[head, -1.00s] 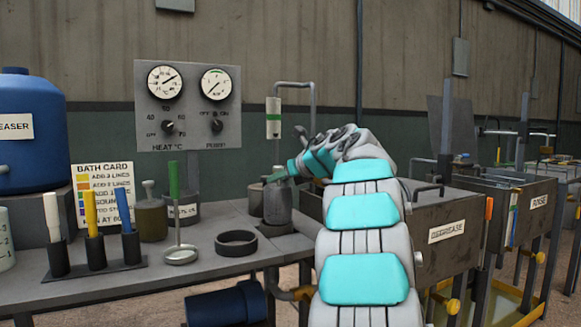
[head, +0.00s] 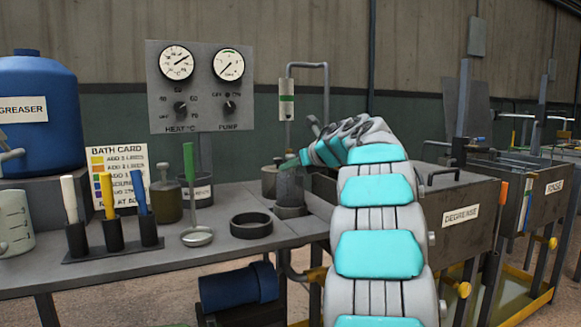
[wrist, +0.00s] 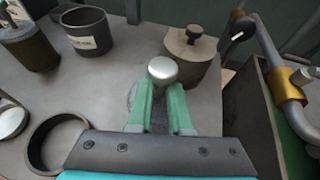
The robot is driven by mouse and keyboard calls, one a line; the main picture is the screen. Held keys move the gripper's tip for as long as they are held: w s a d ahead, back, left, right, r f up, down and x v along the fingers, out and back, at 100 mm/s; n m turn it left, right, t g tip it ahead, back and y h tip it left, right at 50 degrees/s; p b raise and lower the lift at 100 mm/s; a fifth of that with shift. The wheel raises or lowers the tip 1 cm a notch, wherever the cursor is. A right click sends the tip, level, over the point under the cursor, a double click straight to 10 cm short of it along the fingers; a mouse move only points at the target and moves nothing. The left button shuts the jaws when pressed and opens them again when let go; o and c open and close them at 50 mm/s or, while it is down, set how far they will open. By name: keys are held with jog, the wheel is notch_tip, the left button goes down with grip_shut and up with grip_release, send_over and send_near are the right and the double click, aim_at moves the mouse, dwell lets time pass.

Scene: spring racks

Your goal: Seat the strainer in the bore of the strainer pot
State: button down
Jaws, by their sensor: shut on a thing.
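My gripper (wrist: 162,84) has green fingers, shut on the rounded metal knob of the strainer (wrist: 162,69). In the head view my gripper (head: 288,163) is at the top of the strainer (head: 290,187), a grey, upright-looking cylinder. A dark, low base (head: 290,212), apparently the strainer pot, is directly under the strainer on the bench. Their edges overlap in the picture, so I cannot tell how far the strainer is inside the bore. In the wrist view the fingers and palm hide the bore; only a patch of grey mesh (wrist: 131,96) shows beside the left finger.
A lidded pot (wrist: 190,58) stands close behind my gripper. A black ring (head: 251,225) and an upright green-handled tool (head: 190,195) stand to the left on the bench (head: 215,250). The degrease tank (head: 462,215) is close on the right.

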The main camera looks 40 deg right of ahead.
aim_at(299, 194)
jog(key=shift+f, duration=0.1)
jog(key=shift+f+b, duration=2.55)
jog(key=shift+f, duration=0.25)
jog(key=shift+f+b, duration=1.35)
jog(key=shift+f, duration=0.15)
jog(key=c, duration=0.8)
grip_release()
jog(key=shift+o, duration=0.2)
jog(key=v, duration=0.7)
jog(key=shift+s+r, duration=0.1)
jog(key=shift+s, duration=0.25)
jog(key=shift+r, duration=0.1)
